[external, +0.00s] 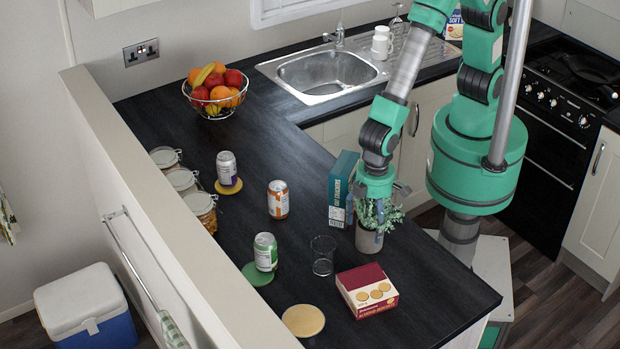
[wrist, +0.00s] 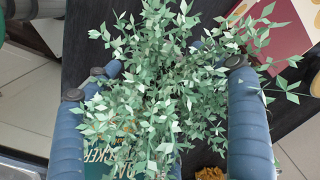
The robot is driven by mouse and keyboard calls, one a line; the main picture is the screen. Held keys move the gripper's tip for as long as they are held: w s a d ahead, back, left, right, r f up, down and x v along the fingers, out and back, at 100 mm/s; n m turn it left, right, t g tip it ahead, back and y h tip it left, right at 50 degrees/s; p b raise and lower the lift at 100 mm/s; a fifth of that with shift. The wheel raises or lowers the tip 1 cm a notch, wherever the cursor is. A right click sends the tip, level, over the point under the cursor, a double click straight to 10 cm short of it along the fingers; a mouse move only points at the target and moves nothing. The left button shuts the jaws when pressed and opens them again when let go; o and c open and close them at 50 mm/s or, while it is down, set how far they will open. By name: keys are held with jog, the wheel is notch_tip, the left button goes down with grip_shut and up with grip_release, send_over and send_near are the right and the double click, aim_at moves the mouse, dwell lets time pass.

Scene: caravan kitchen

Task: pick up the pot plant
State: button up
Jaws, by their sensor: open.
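The pot plant (external: 370,238) stands upright on the dark worktop, a pale pot with leafy green stems. My gripper (external: 378,198) is directly above it, pointing down, with its fingers at the height of the leaves. In the wrist view the foliage (wrist: 165,85) fills the space between the two open blue fingers of my gripper (wrist: 165,110). Some leaves overlap the fingers. The pot itself is hidden under the leaves in the wrist view.
A teal cracker box (external: 342,190) stands close behind and left of the plant. A red biscuit box (external: 367,290) lies in front, and a clear glass (external: 323,255) is to the left. Several cans, coasters and jars are farther left. The worktop's right edge is near the plant.

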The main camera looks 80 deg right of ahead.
aim_at(370, 225)
jog(key=shift+w+f, duration=0.15)
jog(key=shift+f, duration=1.85)
jog(key=shift+a, duration=0.1)
jog(key=c, duration=1.7)
jog(key=shift+r, duration=0.25)
jog(key=shift+r, duration=0.6)
notch_tip(370, 225, up, 2)
jog(key=shift+r, duration=0.1)
jog(key=s+d+r, duration=0.1)
jog(key=s+d, duration=0.8)
jog(key=d, duration=0.4)
jog(key=shift+d+p, duration=0.15)
jog(key=shift+p, duration=0.2)
jog(key=shift+r, duration=0.1)
